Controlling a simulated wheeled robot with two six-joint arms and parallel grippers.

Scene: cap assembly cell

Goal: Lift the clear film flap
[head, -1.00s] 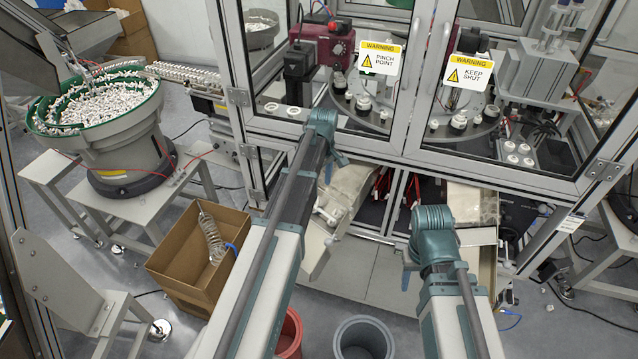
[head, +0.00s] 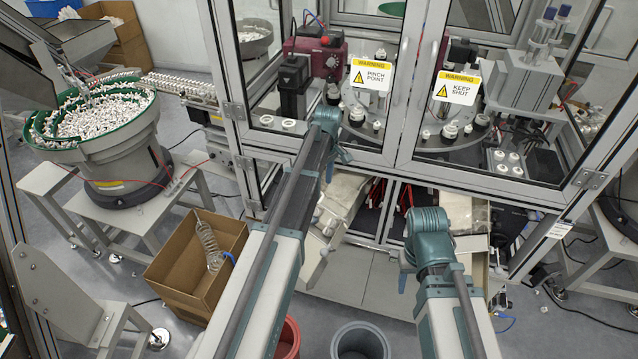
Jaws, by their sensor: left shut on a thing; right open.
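The clear film flap (head: 347,184) appears as a pale, translucent sheet at the opening under the cabinet's left door. Its edges are hard to make out. My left gripper (head: 341,154) is just above it, at the end of the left arm. It is shut on the flap, but its fingertips are mostly hidden behind my own wrist. My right gripper (head: 404,276) hangs below the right wrist, in front of the lower right opening. It is open and apart from the flap, and its fingers are mostly hidden.
The glazed cabinet doors (head: 372,100) stand close behind my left wrist. A right-hand chute (head: 466,212) lies behind my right wrist. A cardboard box (head: 175,290), a red bin (head: 291,338) and a grey bin (head: 360,343) stand on the floor. A bowl feeder (head: 118,160) is at left.

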